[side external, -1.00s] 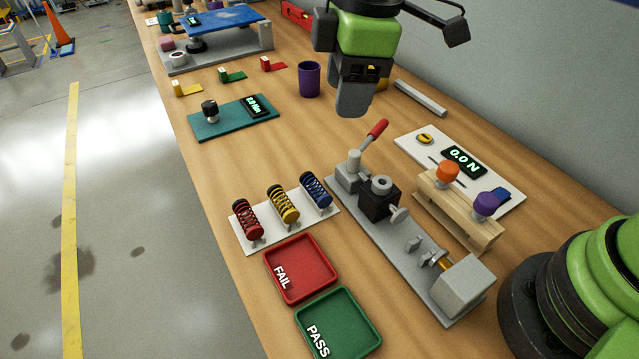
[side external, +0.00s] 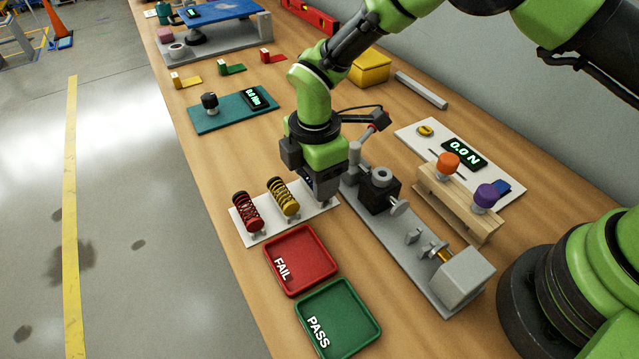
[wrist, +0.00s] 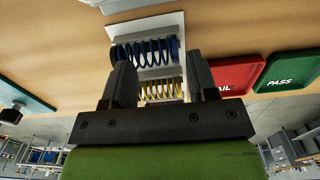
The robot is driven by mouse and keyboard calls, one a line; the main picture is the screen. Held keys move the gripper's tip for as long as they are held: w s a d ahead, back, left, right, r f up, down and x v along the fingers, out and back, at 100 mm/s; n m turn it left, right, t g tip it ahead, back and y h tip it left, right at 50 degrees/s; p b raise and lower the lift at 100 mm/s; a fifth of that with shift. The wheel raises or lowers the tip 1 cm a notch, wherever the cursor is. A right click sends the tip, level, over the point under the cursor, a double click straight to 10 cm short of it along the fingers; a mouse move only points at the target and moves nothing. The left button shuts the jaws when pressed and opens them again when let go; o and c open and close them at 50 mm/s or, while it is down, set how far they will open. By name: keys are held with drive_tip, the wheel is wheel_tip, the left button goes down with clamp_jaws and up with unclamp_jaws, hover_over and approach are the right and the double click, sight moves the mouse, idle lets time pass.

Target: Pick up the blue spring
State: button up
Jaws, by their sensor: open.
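The blue spring (wrist: 145,51) lies on its white rack (wrist: 174,24) in the wrist view, just beyond my fingertips. In the side view it is hidden behind my gripper (side external: 322,196), which is low over the right end of the rack (side external: 252,238). In the wrist view my gripper (wrist: 160,78) is open, its two fingers apart, with the blue spring spanning the gap ahead of them. I cannot tell whether the fingers touch it. The yellow spring (side external: 284,199) shows between the fingers in the wrist view (wrist: 162,90). The red spring (side external: 247,213) is at the rack's left end.
A red FAIL tray (side external: 300,262) and a green PASS tray (side external: 338,318) stand in front of the rack. A grey clamp fixture (side external: 410,240) is close to the right of my gripper. Bare table lies behind the rack.

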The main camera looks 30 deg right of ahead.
drive_tip(key=shift+f, duration=0.9)
drive_tip(key=c, duration=0.7)
drive_tip(key=shift+r, duration=0.15)
